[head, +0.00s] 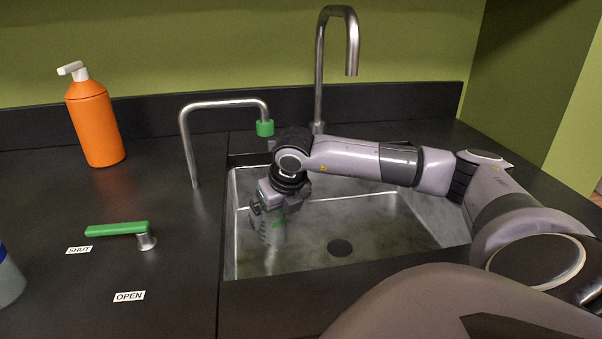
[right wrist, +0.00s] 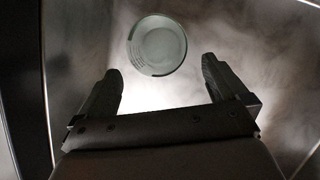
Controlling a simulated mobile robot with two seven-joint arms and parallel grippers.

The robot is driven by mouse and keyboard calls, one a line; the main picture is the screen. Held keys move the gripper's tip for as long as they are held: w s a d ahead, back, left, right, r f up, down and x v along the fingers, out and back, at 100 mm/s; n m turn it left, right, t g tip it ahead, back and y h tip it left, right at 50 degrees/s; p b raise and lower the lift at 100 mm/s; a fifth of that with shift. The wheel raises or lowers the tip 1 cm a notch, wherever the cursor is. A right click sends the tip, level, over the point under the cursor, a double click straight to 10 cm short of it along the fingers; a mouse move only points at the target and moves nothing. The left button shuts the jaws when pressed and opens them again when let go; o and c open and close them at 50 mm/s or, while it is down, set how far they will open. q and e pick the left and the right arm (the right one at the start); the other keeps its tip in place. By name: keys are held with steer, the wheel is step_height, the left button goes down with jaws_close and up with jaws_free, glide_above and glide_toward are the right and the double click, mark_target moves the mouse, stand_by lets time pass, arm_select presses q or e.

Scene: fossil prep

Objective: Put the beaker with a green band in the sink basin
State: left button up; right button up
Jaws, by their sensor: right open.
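The beaker with a green band (head: 272,234) is clear grey and stands in the left part of the sink basin (head: 385,235), just under my right gripper (head: 267,208). In the right wrist view the beaker (right wrist: 157,46) shows from above as a round rim, just beyond the two spread fingertips of my right gripper (right wrist: 160,72). The right gripper is open and empty, with a gap between each finger and the beaker. The gripper hides the top of the beaker in the head view. My left gripper is out of view.
A tall steel faucet (head: 320,70) and a bent pipe with a green tip (head: 265,128) stand behind and left of the basin. A green-handled lever (head: 118,229), orange pump bottle (head: 96,122) and blue-banded vessel (head: 8,280) are on the left counter.

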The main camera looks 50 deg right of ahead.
steer(key=s+a+b, duration=0.1)
steer(key=s+a, duration=0.2)
steer(key=s, duration=0.6)
steer(key=shift+s+b, duration=0.15)
steer(key=shift+b, duration=0.15)
stand_by(0.3)
